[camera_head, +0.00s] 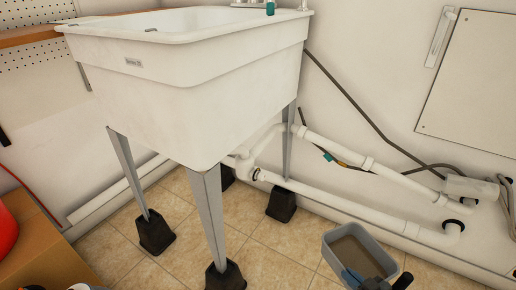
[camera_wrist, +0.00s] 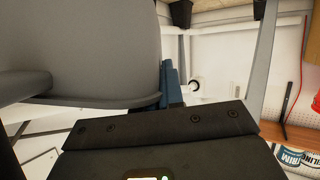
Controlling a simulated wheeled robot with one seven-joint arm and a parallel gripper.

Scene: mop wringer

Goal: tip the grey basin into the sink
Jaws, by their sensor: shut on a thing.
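The grey basin (camera_head: 328,256) is at the lower right of the head view, low beside the sink and roughly level. It holds brownish liquid. My gripper (camera_head: 352,276) is shut on the basin's near side, its blue fingers at the rim. In the wrist view the basin (camera_wrist: 85,45) fills the upper left as a large grey shape, with the blue fingers of my gripper (camera_wrist: 172,88) at its edge. The exact grip point is hidden. The white sink (camera_head: 190,85) stands on metal legs at upper left, its rim well above the basin; its inside is mostly hidden.
White drain pipes (camera_head: 350,205) run along the wall behind the basin. Sink legs (camera_head: 208,215) end in black feet (camera_head: 283,204). A cardboard box (camera_head: 40,245) with a red object (camera_head: 6,232) is at left. A teal bottle (camera_head: 270,8) stands at the sink's back. Some tiled floor is clear.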

